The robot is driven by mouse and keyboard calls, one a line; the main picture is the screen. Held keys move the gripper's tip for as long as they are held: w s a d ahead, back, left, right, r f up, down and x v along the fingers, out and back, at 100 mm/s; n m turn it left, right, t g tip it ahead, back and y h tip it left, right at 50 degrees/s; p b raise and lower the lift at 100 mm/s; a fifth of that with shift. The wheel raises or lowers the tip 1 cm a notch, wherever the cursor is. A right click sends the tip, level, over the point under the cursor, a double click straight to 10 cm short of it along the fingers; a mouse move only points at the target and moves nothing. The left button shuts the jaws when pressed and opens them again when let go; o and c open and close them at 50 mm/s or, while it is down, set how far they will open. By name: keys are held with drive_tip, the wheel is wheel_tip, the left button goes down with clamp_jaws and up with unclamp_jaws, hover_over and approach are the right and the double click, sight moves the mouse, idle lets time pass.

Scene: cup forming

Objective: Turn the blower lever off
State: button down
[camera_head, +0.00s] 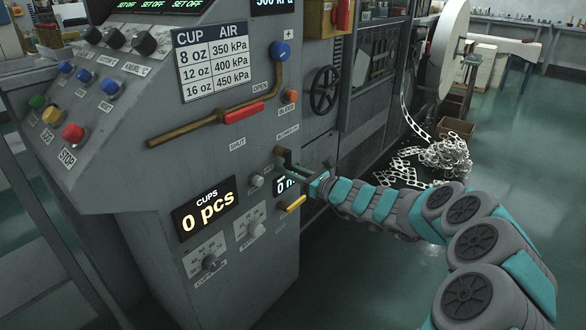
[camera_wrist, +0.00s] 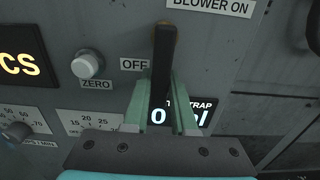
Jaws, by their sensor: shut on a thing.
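The blower lever (camera_wrist: 163,58) is a dark bar on a brass-coloured pivot on the grey panel. In the wrist view it runs down from the pivot between my two green fingers, with the OFF label (camera_wrist: 134,65) just left of it and the BLOWER ON label (camera_wrist: 212,6) above right. My gripper (camera_wrist: 161,108) is shut on the lever; the fingers hide its lower end. In the head view my gripper (camera_head: 287,168) reaches the panel from the right, and the lever (camera_head: 280,153) shows only in small part.
A white ZERO knob (camera_wrist: 88,65) is left of the lever. A lit display (camera_wrist: 200,115) lies behind my fingers. A yellow handle (camera_head: 293,203) is below, and a black handwheel (camera_head: 325,90) and red-gripped brass lever (camera_head: 244,113) are above. Floor at the right is open.

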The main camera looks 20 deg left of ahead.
idle(0.3)
drive_tip(key=c, duration=0.7)
unclamp_jaws()
drive_tip(key=v, duration=0.7)
drive_tip(key=shift+s+d+b, duration=0.1)
drive_tip(key=shift+d+b, duration=0.25)
drive_tip(key=shift+r, duration=0.1)
